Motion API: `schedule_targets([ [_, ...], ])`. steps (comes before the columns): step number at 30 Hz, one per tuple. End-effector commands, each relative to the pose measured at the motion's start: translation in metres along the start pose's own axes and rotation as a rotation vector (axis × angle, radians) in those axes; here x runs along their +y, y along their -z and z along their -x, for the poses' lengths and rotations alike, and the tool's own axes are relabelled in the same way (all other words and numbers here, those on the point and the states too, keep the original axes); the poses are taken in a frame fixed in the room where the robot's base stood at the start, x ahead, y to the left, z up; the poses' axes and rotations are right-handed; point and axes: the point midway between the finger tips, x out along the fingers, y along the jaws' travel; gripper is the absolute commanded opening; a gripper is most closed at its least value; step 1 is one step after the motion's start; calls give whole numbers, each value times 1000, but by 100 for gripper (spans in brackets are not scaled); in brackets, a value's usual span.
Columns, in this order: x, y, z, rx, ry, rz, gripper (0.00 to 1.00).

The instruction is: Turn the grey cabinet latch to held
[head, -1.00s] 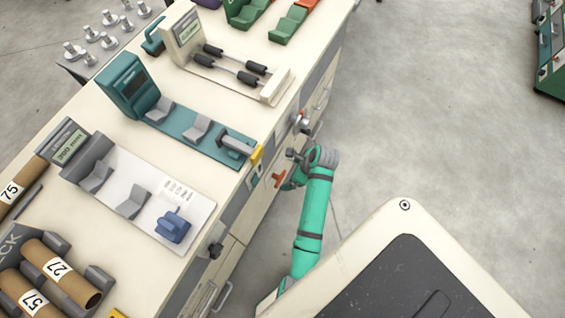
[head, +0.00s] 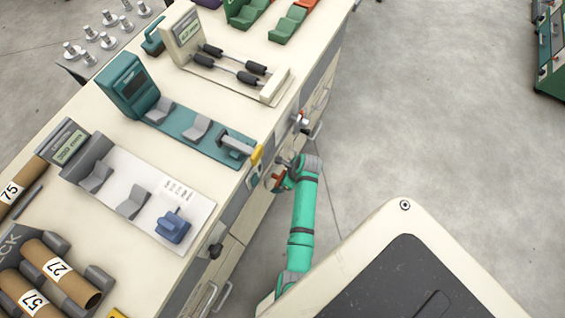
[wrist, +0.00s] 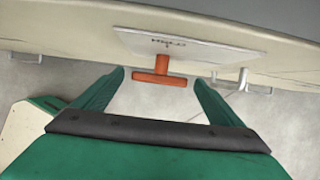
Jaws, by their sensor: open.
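My gripper (wrist: 159,80) is open and empty at the cabinet front. An orange T-shaped handle (wrist: 158,77) on a pale label plate (wrist: 190,47) shows between its two fingertips in the wrist view. The handle's bar lies nearly level there, and I cannot tell whether a finger touches it. In the head view the orange handle (head: 279,178) is beside my gripper (head: 286,176), partly covered by it. A dark grey knob (head: 215,250) sits further along the cabinet front, apart from my gripper. I cannot tell for sure which fitting is the grey latch.
Bar handles (head: 222,296) stick out from the drawers. The bench top (head: 130,225) carries fixtures and cardboard tubes (head: 62,273).

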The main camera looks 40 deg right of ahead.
Motion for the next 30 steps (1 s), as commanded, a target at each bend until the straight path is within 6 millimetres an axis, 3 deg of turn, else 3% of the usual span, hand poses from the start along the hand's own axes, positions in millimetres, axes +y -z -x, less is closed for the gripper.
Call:
schedule_targets([
  [3,0,0,0,0,0,0,91],
  [9,0,0,0,0,0,0,49],
  [20,3,1,0,0,42,18,49],
  [30,12,2,-2,2,256,110,50],
])
